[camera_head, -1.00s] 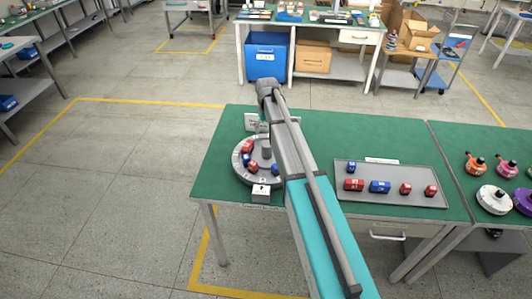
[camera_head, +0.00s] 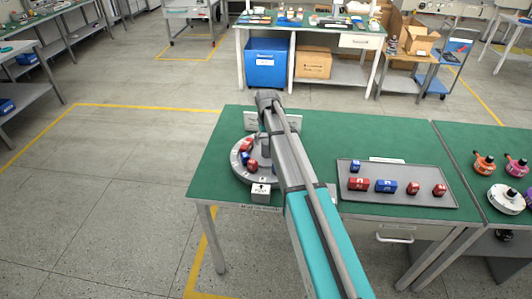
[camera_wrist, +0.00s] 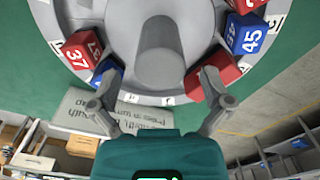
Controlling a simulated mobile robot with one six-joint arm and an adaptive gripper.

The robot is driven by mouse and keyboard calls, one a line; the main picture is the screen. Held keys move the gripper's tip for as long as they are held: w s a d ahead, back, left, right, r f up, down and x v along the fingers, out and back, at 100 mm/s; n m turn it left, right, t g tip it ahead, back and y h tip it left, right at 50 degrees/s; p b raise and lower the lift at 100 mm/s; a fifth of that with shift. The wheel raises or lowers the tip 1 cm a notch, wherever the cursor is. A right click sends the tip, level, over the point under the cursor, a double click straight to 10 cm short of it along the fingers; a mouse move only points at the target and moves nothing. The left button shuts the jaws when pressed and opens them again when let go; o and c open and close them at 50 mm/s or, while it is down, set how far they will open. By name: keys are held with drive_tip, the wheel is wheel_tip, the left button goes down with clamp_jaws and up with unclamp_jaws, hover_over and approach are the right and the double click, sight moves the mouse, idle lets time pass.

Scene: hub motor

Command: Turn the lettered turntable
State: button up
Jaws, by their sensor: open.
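The turntable is a round grey disc with a pale lettered rim (camera_head: 238,172) at the left of the green table; my arm covers its right part. In the wrist view its rim (camera_wrist: 148,99) and central knob (camera_wrist: 160,65) show. Red and blue numbered blocks stand on it: a red block 37 (camera_wrist: 82,50), a blue block 45 (camera_wrist: 245,36) and others. My gripper (camera_wrist: 156,92) is open, its fingers spread at the rim. The left finger is near a blue block (camera_wrist: 108,72), the right near a red block (camera_wrist: 218,76). Contact is unclear. My arm hides the gripper in the head view.
A white box with a black mark (camera_head: 261,190) stands at the turntable's front. A grey printed panel (camera_wrist: 140,118) lies beyond the rim in the wrist view. A grey tray (camera_head: 410,172) with several blocks is to the right. Green table top between them is partly clear.

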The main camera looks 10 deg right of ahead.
sight(265, 148)
drive_tip(key=shift+f+b, duration=1.9)
drive_tip(key=shift+f, duration=0.35)
drive_tip(key=c, duration=1.1)
drive_tip(key=shift+a, duration=0.2)
drive_tip(key=shift+c, duration=0.8)
drive_tip(key=shift+d, duration=0.15)
drive_tip(key=shift+a+n, duration=0.3)
